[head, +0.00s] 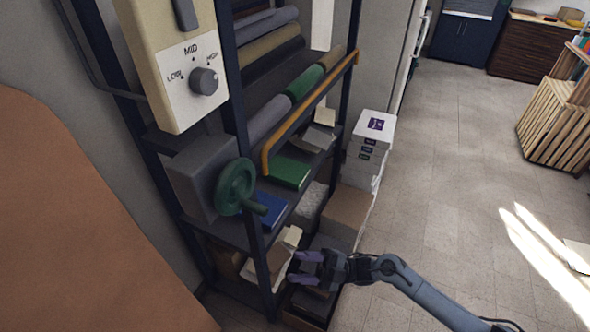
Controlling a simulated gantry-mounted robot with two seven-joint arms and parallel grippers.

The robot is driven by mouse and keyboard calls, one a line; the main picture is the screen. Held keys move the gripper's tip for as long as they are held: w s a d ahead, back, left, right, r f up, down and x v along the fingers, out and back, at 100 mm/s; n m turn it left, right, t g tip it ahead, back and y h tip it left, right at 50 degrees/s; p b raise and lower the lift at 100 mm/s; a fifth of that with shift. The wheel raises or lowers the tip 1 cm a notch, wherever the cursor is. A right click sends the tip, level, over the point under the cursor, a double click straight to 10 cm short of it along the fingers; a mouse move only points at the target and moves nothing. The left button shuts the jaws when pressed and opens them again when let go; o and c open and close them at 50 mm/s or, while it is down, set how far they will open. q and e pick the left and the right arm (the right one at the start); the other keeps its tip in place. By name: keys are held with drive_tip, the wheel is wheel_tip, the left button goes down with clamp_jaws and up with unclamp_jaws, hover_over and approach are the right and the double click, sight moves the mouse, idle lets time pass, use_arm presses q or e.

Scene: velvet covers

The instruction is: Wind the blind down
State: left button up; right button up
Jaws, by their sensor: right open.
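I cannot make out the blind itself in the head view. My right gripper (303,268) is open and empty, with purple fingers pointing left. It is below and to the right of the handwheel, apart from it, in front of the lower shelves. My left gripper is not in view.
A control panel with a knob (203,80) hangs above the handwheel. A dark shelf post (237,100) and an orange rail (305,110) stand close by. White boxes (368,140) are stacked right of the shelves. A large brown surface (80,230) fills the lower left. The tiled floor at right is mostly clear.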

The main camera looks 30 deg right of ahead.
drive_tip(key=w+d+r+n+p, duration=0.1)
drive_tip(key=w+d+r+p, duration=0.15)
drive_tip(key=r, duration=0.65)
drive_tip(key=n+g+p, duration=0.1)
drive_tip(key=n+p, duration=0.1)
drive_tip(key=p, duration=0.1)
approach(258, 210)
drive_tip(key=x, duration=0.3)
drive_tip(key=p+x, duration=0.1)
drive_tip(key=x, duration=0.2)
drive_tip(key=w+x, duration=0.1)
drive_tip(key=x, duration=0.2)
drive_tip(key=shift+w+a+f, duration=0.1)
drive_tip(key=shift+a+f, duration=0.1)
drive_tip(key=shift+a, duration=0.05)
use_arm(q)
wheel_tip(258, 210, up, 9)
use_arm(e)
drive_tip(key=shift+c, duration=0.3)
clamp_jaws()
drive_tip(key=shift+m, duration=0.3)
use_arm(q)
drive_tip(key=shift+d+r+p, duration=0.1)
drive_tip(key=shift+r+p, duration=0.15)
drive_tip(key=shift+p, duration=0.15)
use_arm(e)
drive_tip(key=shift+a+m+t, duration=0.1)
drive_tip(key=shift+m+t, duration=0.2)
